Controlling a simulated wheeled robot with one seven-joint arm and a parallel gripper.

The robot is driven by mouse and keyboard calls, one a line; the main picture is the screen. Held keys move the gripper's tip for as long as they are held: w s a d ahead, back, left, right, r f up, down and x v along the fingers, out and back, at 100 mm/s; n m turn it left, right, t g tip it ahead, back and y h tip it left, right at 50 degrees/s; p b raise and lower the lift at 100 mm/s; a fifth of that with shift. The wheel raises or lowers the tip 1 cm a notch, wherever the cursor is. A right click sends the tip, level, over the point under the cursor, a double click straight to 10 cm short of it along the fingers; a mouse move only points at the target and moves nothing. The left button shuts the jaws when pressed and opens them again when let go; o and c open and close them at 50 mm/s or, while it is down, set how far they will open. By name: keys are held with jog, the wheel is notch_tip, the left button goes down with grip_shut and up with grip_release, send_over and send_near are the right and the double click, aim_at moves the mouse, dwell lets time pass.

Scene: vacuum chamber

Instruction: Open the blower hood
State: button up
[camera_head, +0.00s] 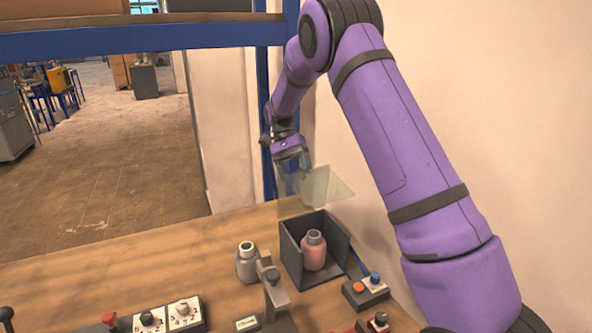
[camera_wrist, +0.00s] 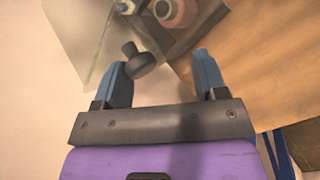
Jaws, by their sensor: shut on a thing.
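The blower hood is a clear, greenish pane (camera_head: 328,188), tilted up above an open dark box (camera_head: 291,262). A pink bottle (camera_head: 314,252) stands in the box. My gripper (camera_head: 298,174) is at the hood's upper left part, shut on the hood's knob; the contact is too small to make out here. In the wrist view the dark knob (camera_wrist: 137,60) shows by the left fingertip, between the two blue-grey fingers of my gripper (camera_wrist: 163,68). The clear pane (camera_wrist: 75,40) spreads at upper left there, with the box (camera_wrist: 205,18) and bottle beyond.
A grey bottle (camera_head: 247,262) and a small grey device (camera_head: 275,290) stand left of the box. A button box (camera_head: 365,290) sits at its right. Control panels (camera_head: 168,318) line the table's front. A blue shelf frame (camera_head: 140,40) and the wall flank my arm.

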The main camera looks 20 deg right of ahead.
jog(key=shift+w+d, duration=0.1)
jog(key=shift+d, duration=0.15)
dwell(0.4)
jog(key=v, duration=1)
jog(key=shift+w+r, duration=0.2)
jog(key=shift+d, duration=0.1)
